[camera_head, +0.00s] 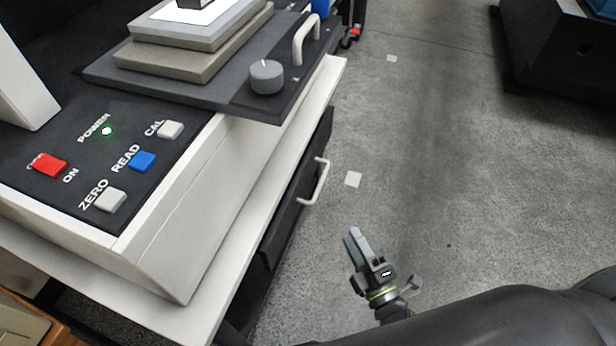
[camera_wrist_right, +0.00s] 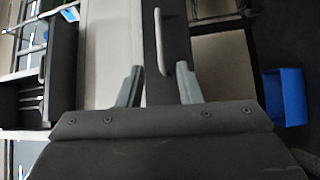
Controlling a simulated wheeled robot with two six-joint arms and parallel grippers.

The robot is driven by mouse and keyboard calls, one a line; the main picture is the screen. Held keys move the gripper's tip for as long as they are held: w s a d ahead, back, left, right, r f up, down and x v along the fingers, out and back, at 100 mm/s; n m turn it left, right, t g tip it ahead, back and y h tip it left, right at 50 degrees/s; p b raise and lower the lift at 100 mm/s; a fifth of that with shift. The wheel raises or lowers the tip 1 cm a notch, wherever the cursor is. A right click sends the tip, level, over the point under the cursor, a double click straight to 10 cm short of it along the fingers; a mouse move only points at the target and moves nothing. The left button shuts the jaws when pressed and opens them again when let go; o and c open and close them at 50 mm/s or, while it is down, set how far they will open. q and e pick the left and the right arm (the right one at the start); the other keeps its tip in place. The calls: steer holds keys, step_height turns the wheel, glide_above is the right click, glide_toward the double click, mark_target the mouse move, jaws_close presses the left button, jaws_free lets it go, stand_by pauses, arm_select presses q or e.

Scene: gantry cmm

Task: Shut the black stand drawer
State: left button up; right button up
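The black stand drawer (camera_head: 287,213) is under the white top of the stand, with a pale bar handle (camera_head: 318,182) on its front. I cannot tell how far the drawer stands out. My right gripper (camera_head: 354,243) is over the floor, to the right of and below the handle in the head view, apart from it. In the right wrist view its fingers (camera_wrist_right: 160,88) are spread, with nothing held between them. The handle (camera_wrist_right: 161,40) and the dark drawer front (camera_wrist_right: 180,40) lie ahead of the fingers. My left gripper is not in view.
Above the drawer is a control panel with a red switch (camera_head: 49,165) and a blue button (camera_head: 142,160). A dark plate (camera_head: 215,92) with a knob (camera_head: 266,76) overhangs there. Grey floor (camera_head: 450,190) beside the stand is open.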

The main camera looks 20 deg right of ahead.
glide_toward(321, 179)
steer(key=x, duration=0.9)
steer(key=shift+w+f, duration=0.3)
steer(key=shift+w, duration=0.1)
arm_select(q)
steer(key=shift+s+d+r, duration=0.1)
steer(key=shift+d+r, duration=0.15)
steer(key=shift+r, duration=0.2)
arm_select(e)
steer(key=c, duration=0.6)
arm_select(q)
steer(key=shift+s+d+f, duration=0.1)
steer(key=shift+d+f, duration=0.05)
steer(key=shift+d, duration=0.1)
arm_select(e)
jaws_close()
